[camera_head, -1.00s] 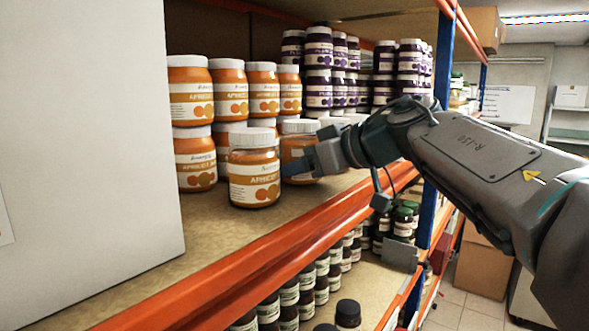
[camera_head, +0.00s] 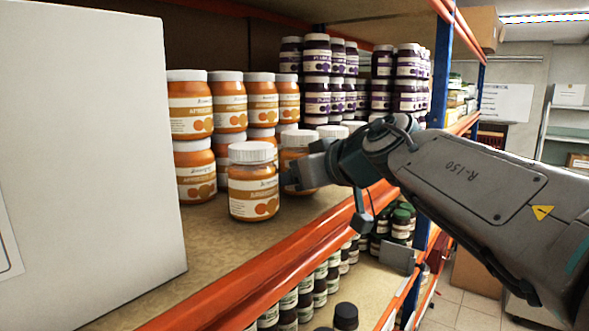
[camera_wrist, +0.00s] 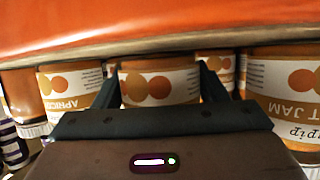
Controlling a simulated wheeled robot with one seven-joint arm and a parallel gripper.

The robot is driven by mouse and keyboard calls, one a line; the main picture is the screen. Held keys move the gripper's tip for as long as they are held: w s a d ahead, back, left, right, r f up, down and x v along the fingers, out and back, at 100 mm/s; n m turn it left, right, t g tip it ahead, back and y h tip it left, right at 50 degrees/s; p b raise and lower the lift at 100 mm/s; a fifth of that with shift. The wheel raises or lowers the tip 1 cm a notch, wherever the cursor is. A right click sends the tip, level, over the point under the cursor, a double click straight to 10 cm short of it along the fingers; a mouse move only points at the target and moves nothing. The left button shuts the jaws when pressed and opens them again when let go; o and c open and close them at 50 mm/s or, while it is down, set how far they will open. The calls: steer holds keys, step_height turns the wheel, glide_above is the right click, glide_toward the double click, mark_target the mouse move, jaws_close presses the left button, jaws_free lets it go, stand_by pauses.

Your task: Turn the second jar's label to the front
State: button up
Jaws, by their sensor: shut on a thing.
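Orange apricot jam jars with white lids stand on the upper shelf. One jar (camera_head: 253,188) stands forward of the others, its label facing the head camera. Just right of it and behind is another jar (camera_head: 297,150), partly hidden by my gripper (camera_head: 292,178). In the wrist view, which appears upside down, my gripper (camera_wrist: 158,92) is shut on this jar (camera_wrist: 150,68), one finger on each side. Two orange circles and part of the white label show between the fingers. The forward jar (camera_wrist: 290,85) appears close at the right there.
Rows of apricot jars (camera_head: 192,105) and dark plum jars (camera_head: 318,72) stand behind. An orange shelf beam (camera_head: 290,232) runs along the front, with dark jars (camera_head: 290,305) below. A white panel (camera_head: 85,150) blocks the left. Bare shelf lies before the jars.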

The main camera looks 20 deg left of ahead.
steer(key=shift+f, duration=0.2)
stand_by(0.7)
steer(key=o, duration=1.7)
steer(key=shift+f, duration=0.15)
steer(key=shift+s+d, duration=0.1)
steer(key=b+v, duration=0.1)
steer(key=v, duration=1.2)
steer(key=shift+s+d+r, duration=0.2)
steer(key=shift+d, duration=0.05)
